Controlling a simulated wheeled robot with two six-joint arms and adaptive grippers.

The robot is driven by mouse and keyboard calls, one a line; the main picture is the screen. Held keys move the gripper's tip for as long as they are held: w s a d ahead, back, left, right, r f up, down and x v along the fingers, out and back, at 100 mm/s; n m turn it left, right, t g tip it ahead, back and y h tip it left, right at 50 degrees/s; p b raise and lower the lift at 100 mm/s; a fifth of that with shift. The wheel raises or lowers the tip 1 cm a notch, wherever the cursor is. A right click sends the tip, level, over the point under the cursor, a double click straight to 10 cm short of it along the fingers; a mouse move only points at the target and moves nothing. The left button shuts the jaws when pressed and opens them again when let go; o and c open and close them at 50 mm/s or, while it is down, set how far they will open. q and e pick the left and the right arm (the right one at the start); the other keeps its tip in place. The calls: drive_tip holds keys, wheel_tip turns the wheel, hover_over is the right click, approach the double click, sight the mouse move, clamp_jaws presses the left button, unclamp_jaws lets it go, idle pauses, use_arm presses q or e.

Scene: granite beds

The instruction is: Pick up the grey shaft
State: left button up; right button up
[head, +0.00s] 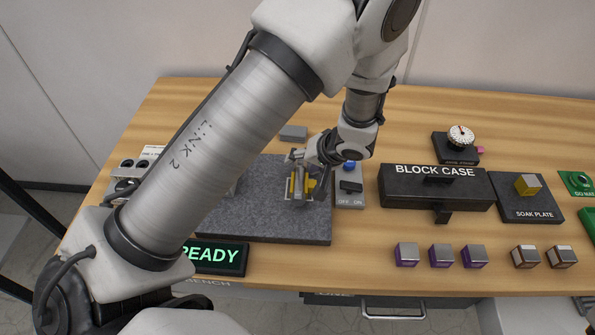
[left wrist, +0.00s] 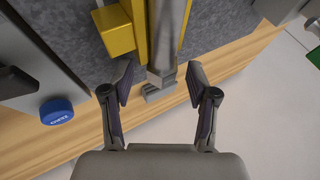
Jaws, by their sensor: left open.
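The grey shaft (left wrist: 164,42) shows in the left wrist view as a grey metal bar beside yellow supports (left wrist: 117,30), its near end between my fingers. In the head view, the yellow supports (head: 310,185) and shaft (head: 299,184) are on the granite bed (head: 270,222), close below my gripper. My left gripper (left wrist: 158,80) is open, with one finger on each side of the shaft's end and a gap on both sides. It also shows in the head view (head: 300,158). My right gripper is not in view.
A blue button (head: 349,165) and an OFF/ON switch (head: 350,187) stand just right of the bed. A black block case (head: 405,190) and a soak plate (head: 530,212) are farther right. Several small blocks (head: 440,257) line the front. A READY sign (head: 222,257) stands front left.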

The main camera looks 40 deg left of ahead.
use_arm(q)
drive_tip(key=shift+s+d+r, duration=0.1)
drive_tip(key=shift+s, duration=0.05)
drive_tip(key=shift+c, duration=0.7)
drive_tip(key=shift+s+r, duration=0.1)
drive_tip(key=c, duration=0.5)
clamp_jaws()
drive_tip(key=shift+r, duration=0.1)
drive_tip(key=shift+r, duration=0.3)
wheel_tip(320, 180, up, 9)
drive_tip(key=shift+b, duration=0.4)
